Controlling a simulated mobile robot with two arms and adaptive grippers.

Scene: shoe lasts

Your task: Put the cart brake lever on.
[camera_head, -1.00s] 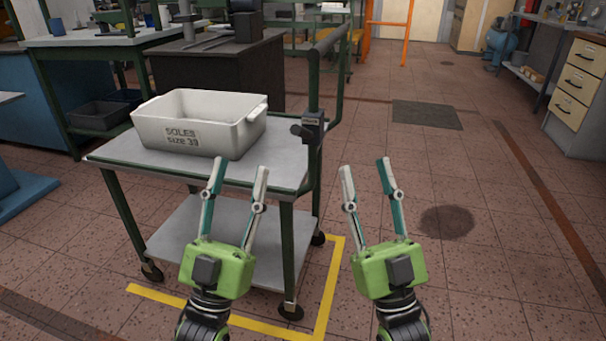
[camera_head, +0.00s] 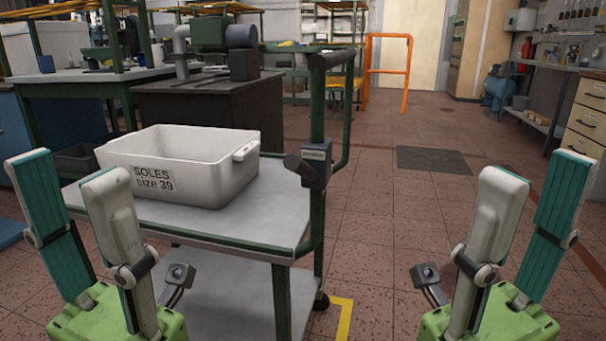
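The cart (camera_head: 262,222) stands left of centre, with a grey top shelf, a lower shelf and a green frame. The brake lever (camera_head: 298,164) is a dark grip sticking out to the left from a dark box (camera_head: 316,163) on the cart's green post. A small label on the box is too small to read. My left gripper (camera_head: 62,175) is at the lower left, in front of the cart, open and empty. My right gripper (camera_head: 536,200) is at the lower right, open and empty, well right of the lever. Neither touches the cart.
A white bin (camera_head: 205,165) marked "SOLES size 39" sits on the cart's top shelf. Yellow floor tape (camera_head: 344,318) runs by the cart's wheel. Workbenches stand behind at left and a drawer cabinet (camera_head: 586,118) at right. The floor right of the cart is clear.

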